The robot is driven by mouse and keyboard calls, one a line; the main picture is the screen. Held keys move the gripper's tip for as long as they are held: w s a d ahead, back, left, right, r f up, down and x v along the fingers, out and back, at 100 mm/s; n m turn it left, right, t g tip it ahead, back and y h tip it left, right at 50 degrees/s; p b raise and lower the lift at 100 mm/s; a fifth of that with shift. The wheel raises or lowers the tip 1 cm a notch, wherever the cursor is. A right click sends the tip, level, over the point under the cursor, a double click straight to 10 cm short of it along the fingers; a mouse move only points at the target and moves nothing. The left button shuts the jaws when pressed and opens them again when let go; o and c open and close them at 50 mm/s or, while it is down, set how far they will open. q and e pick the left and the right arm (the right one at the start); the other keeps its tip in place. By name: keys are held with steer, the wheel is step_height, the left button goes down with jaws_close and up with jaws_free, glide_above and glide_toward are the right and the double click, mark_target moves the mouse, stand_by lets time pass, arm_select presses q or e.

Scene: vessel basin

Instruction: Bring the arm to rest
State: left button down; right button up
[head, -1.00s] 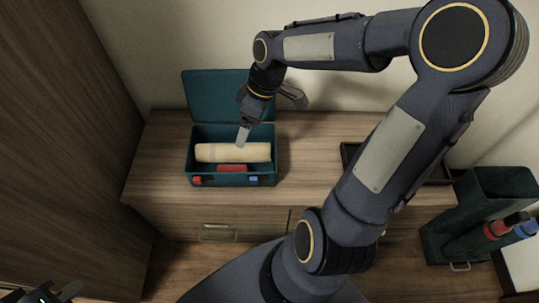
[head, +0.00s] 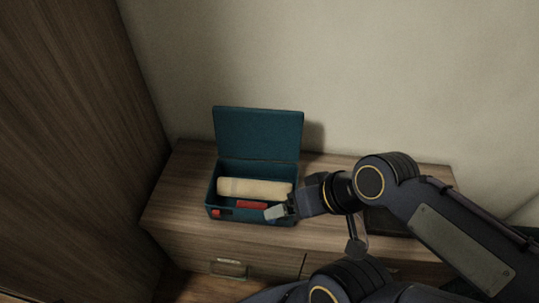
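My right arm comes in from the right. Its gripper (head: 316,229) is in front of the right part of a teal box, with its two fingers spread wide apart and nothing seen between them. One pale fingertip overlaps the box's front right corner in the picture; I cannot tell whether it touches. My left gripper is out of view.
The teal box (head: 258,134) stands lid-up on a wooden cabinet (head: 180,205). A beige roll (head: 250,188) and a red item (head: 251,205) lie inside. A dark tray (head: 390,222) is partly hidden behind my arm. A tall wooden panel (head: 70,150) stands at left.

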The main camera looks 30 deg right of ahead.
step_height(320, 180, up, 26)
steer(key=p, duration=2.5)
steer(key=shift+r+p, duration=0.15)
steer(key=shift+p, duration=0.2)
